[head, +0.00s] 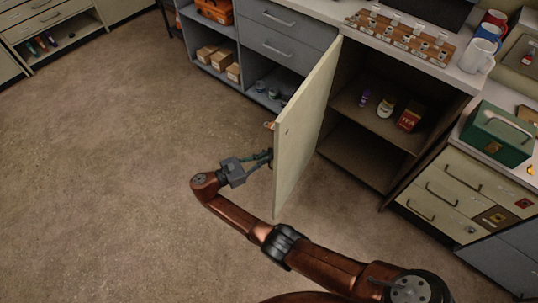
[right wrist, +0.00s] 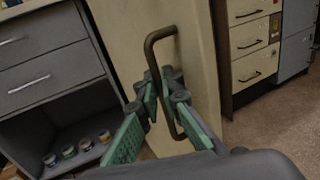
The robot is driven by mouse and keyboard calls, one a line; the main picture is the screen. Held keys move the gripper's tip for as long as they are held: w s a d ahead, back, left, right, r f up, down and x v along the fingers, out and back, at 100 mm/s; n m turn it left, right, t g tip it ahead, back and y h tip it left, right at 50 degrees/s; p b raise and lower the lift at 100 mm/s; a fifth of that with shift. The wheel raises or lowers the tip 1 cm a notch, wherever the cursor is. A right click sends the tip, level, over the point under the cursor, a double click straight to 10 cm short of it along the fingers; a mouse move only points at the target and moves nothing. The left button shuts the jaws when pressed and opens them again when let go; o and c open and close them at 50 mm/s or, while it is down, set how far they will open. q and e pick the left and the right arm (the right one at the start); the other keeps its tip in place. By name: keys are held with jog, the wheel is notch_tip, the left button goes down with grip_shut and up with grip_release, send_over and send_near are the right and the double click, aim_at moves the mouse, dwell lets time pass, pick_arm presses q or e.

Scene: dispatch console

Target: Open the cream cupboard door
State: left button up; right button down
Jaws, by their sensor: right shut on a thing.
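The cream cupboard door (head: 306,122) stands swung wide out from the cupboard (head: 383,152), whose inside shows on the right. In the right wrist view the door (right wrist: 195,60) fills the middle, with its dark bar handle (right wrist: 163,36) upright on it. My right gripper (head: 266,157) is at the outer face of the door in the head view, near its free edge. In the right wrist view its green-padded fingers (right wrist: 161,88) are shut on the handle's bar. The fingertips are partly hidden behind the door in the head view. My left gripper is not in view.
Inside the cupboard are a small purple item (head: 364,98), a white jar (head: 386,108) and a red box (head: 409,118). Grey drawers (head: 285,45) stand left of the door. A green case (head: 497,133) sits on the right counter. The floor to the left is clear.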

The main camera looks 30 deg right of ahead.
jog(key=c, duration=2.4)
grip_release()
jog(key=shift+w+d, duration=0.1)
jog(key=shift+d, duration=0.05)
jog(key=a, duration=0.7)
jog(key=shift+a, duration=0.3)
